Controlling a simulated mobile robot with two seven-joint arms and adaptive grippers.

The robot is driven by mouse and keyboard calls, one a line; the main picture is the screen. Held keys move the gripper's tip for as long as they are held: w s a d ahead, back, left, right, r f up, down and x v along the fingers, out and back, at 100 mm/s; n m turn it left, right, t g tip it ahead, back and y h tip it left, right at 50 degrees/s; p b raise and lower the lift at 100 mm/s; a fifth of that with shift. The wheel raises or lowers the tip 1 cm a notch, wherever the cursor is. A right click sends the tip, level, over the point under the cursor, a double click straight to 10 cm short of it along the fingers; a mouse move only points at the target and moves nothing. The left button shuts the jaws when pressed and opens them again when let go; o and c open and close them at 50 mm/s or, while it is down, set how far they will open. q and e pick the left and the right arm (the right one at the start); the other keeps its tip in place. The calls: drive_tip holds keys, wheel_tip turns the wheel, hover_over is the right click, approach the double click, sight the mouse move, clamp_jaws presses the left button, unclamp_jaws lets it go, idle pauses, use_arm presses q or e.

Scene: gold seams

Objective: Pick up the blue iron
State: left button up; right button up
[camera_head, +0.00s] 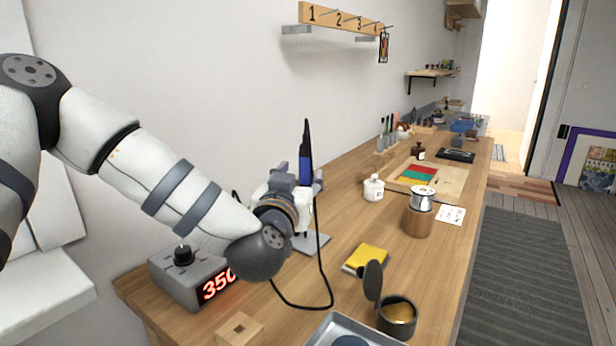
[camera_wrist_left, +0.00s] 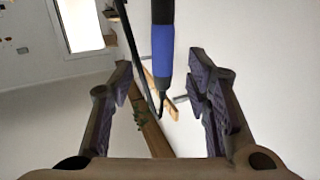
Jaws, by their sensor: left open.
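The blue iron (camera_head: 305,168) stands upright, with a black upper part and a blue grip. Its cord hangs down and loops over the bench. My left gripper (camera_head: 298,181) is at the iron, on the near side, and hides its lower part. In the left wrist view the iron (camera_wrist_left: 163,52) shows between the two spread fingers of my left gripper (camera_wrist_left: 162,80), with visible gaps on both sides. The left gripper is open and holds nothing. My right gripper is not in view.
A grey station reading 350 (camera_head: 190,276) stands at the bench's near left. A yellow sponge (camera_head: 369,257), an open tin (camera_head: 397,316), a wooden cup (camera_head: 417,222) and a white jar (camera_head: 373,188) stand to the right. The wall is close behind the iron.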

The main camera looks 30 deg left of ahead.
sight(304, 173)
use_arm(q)
drive_tip(key=x, duration=0.3)
drive_tip(key=f+b+x, duration=0.1)
drive_tip(key=x, duration=0.2)
drive_tip(key=shift+w+a+f, duration=0.15)
drive_tip(key=shift+w+a, duration=0.05)
drive_tip(key=shift+a, duration=0.05)
drive_tip(key=shift+w, duration=0.1)
clamp_jaws()
